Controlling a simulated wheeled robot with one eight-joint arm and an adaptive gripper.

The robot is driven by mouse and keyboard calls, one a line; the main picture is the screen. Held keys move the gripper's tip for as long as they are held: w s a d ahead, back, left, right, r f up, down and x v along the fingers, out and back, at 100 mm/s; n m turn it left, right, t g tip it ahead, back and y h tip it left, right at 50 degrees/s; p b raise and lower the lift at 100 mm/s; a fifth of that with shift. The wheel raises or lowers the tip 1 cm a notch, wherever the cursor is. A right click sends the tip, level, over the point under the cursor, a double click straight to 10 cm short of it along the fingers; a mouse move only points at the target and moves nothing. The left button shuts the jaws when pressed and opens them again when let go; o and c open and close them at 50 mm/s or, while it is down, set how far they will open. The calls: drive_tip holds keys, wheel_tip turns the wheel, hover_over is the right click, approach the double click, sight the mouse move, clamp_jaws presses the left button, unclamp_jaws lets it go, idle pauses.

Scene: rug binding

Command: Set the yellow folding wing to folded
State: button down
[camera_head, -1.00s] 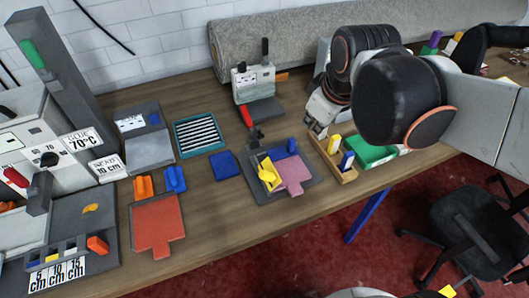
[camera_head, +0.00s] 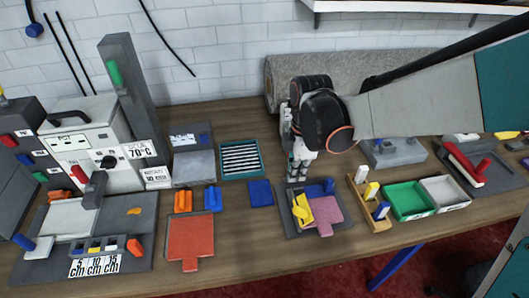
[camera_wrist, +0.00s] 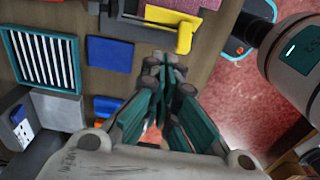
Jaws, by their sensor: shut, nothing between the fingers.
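The yellow folding wing (camera_head: 302,210) sits on a dark grey fixture (camera_head: 286,220), at the left edge of a pink rug piece (camera_head: 323,212). Its tall part looks raised and tilted. A blue part (camera_head: 322,186) is on the fixture's back side. In the wrist view the yellow wing (camera_wrist: 184,40) is just beyond my fingertips, near the top. My gripper (camera_head: 297,172) points down at the back edge of the fixture, behind the wing. In the wrist view my gripper (camera_wrist: 166,68) has its fingers together, holding nothing. Contact with the fixture cannot be told.
A blue pad (camera_head: 260,193) and a striped teal tray (camera_head: 240,158) lie left of the fixture. A wooden rack (camera_head: 368,200) with upright pegs and a green bin (camera_head: 408,200) stand to the right. A grey rug roll (camera_head: 375,72) lies behind.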

drive_tip(key=b, duration=0.2)
hover_over(301, 199)
drive_tip(key=s+a, duration=0.3)
drive_tip(key=s, duration=0.1)
wheel_tip(301, 199, down, 9)
drive_tip(key=shift+w+d+f+b, duration=0.25)
drive_tip(key=shift+d+f, duration=0.2)
drive_tip(key=shift+f, duration=0.2)
drive_tip(key=shift+w+d+f+b, duration=0.15)
drive_tip(key=shift+d+f+b, duration=0.1)
drive_tip(key=shift+d+f, duration=0.3)
drive_tip(key=shift+w+d+f, duration=0.1)
drive_tip(key=shift+d+f, duration=0.15)
drive_tip(key=shift+f, duration=0.15)
